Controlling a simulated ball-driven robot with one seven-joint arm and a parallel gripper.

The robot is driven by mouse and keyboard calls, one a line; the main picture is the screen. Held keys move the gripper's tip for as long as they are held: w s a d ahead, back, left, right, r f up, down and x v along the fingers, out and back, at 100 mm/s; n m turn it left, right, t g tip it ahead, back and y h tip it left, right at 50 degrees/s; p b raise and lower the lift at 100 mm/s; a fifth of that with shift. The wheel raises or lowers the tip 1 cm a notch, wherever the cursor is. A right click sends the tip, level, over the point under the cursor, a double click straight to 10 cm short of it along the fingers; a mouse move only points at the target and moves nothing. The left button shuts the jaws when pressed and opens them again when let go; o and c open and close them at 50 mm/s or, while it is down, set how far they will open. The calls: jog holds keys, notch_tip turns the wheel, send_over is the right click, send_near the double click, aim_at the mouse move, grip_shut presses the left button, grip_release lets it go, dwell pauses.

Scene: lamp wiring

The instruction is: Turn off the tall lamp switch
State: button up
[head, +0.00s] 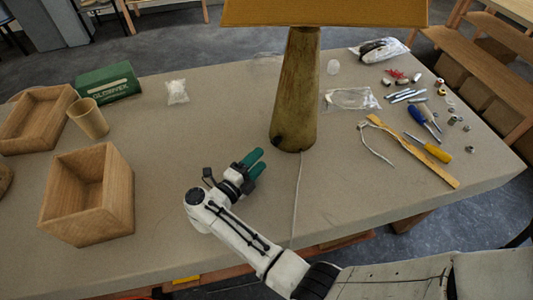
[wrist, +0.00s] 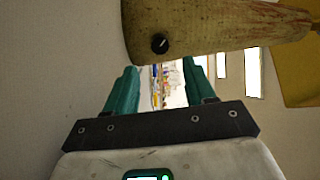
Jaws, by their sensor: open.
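The tall lamp (head: 298,90) stands upright on the table, with a tapered wooden base and a yellow shade (head: 325,12) cut off by the top edge of the head view. Its dark switch knob (head: 278,139) sits low on the left side of the base. In the wrist view the lamp base (wrist: 220,25) lies sideways across the top, and the round black knob (wrist: 159,43) shows clearly, beyond the fingertips. My gripper (head: 256,162) has green fingers and is left of and a little nearer than the lamp base. In the wrist view my gripper (wrist: 158,78) is open and empty, apart from the knob.
A pale cord (head: 296,200) runs from the lamp to the table's front edge. Left are an open wooden box (head: 90,222), a cup (head: 88,118) and a green box (head: 108,83). Right are a wooden strip (head: 415,152), screwdrivers (head: 428,147) and small parts. The table between is mostly clear.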

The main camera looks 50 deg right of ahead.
jog(key=shift+s+a, duration=0.1)
jog(key=shift+a, duration=1.35)
